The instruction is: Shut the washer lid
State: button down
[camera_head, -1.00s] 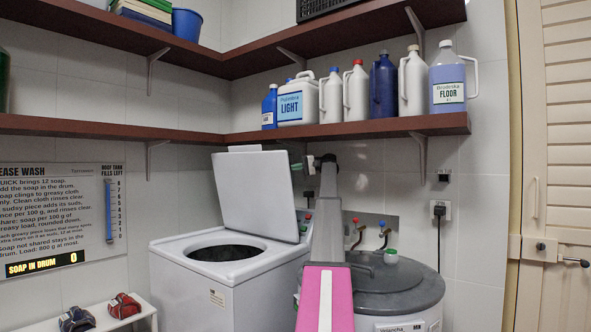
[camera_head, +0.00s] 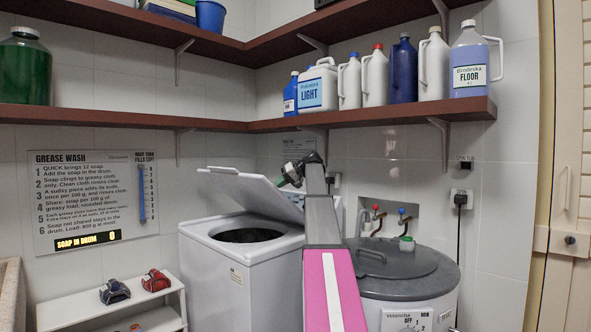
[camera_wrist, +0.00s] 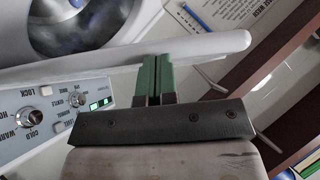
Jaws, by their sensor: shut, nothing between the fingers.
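The white washer (camera_head: 225,268) stands left of my arm in the head view. Its lid (camera_head: 258,190) is tilted partly down over the top, hinged at the back, and the dark drum opening (camera_head: 247,236) still shows beneath it. My gripper (camera_head: 292,174) is at the lid's upper right side, behind it. In the wrist view the green fingers (camera_wrist: 155,72) are together and empty, with their tips at the edge of the white lid (camera_wrist: 205,45). The control panel (camera_wrist: 45,118) with knobs and the round drum (camera_wrist: 85,25) also show there.
A grey round-lidded tub (camera_head: 400,272) stands right of the washer, with taps behind it. A shelf (camera_head: 380,113) of bottles and jugs runs above.

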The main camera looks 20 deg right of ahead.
jog(key=s+a+f+n+h, duration=0.1)
jog(key=a+f, duration=0.2)
jog(key=f, duration=0.3)
jog(key=s+a+f+h, duration=0.1)
jog(key=a+f, duration=0.1)
jog(key=f, duration=0.4)
jog(key=s+a+f+n+t+h, duration=0.1)
jog(key=a+f+h, duration=0.1)
jog(key=f, duration=0.4)
jog(key=shift+s+a+n, duration=0.3)
jog(key=shift+s+a, duration=0.05)
jog(key=shift+a, duration=0.5)
jog(key=shift+a+f+h, duration=0.1)
jog(key=shift+f+h, duration=0.2)
jog(key=shift+f, duration=0.45)
